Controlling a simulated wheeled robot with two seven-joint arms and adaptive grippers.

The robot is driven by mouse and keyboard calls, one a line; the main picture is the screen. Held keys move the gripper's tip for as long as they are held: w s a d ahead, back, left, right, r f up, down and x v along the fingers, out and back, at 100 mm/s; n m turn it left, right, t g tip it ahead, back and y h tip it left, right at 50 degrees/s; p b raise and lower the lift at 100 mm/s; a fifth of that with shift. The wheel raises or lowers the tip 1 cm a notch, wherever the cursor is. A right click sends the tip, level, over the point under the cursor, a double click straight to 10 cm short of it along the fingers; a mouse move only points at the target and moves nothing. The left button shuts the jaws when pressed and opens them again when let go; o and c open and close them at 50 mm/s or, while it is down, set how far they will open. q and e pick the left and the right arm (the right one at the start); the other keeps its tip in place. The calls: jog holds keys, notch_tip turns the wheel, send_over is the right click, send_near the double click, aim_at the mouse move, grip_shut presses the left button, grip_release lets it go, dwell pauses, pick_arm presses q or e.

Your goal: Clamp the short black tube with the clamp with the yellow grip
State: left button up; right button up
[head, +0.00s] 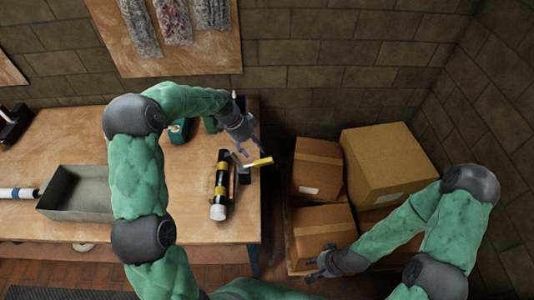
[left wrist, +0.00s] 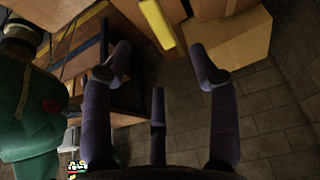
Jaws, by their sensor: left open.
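A black tube (head: 221,172) with yellow bands and a pale end lies on the table near its right end. A clamp with a yellow grip (head: 258,162) is right of the tube, its grip reaching past the table's right edge. The yellow grip (left wrist: 157,22) also shows at the top of the left wrist view, beyond the fingertips. My left gripper (head: 248,148) is just above and behind the grip, open and empty; its spread fingers (left wrist: 162,62) are apart from it. My right gripper (head: 322,264) is low by the boxes; its finger opening is unclear.
A grey open tray (head: 76,209) stands on the wooden table (head: 190,232), left of my left arm. A banded tube (head: 18,193) lies at the far left. Teal items (head: 180,130) stand behind the black tube.

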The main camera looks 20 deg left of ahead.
aim_at(264, 162)
pick_arm(q)
jog(key=x, duration=1)
jog(key=shift+s+d+f, duration=0.1)
jog(key=shift+d+f, duration=0.05)
jog(key=shift+f, duration=0.05)
grip_shut()
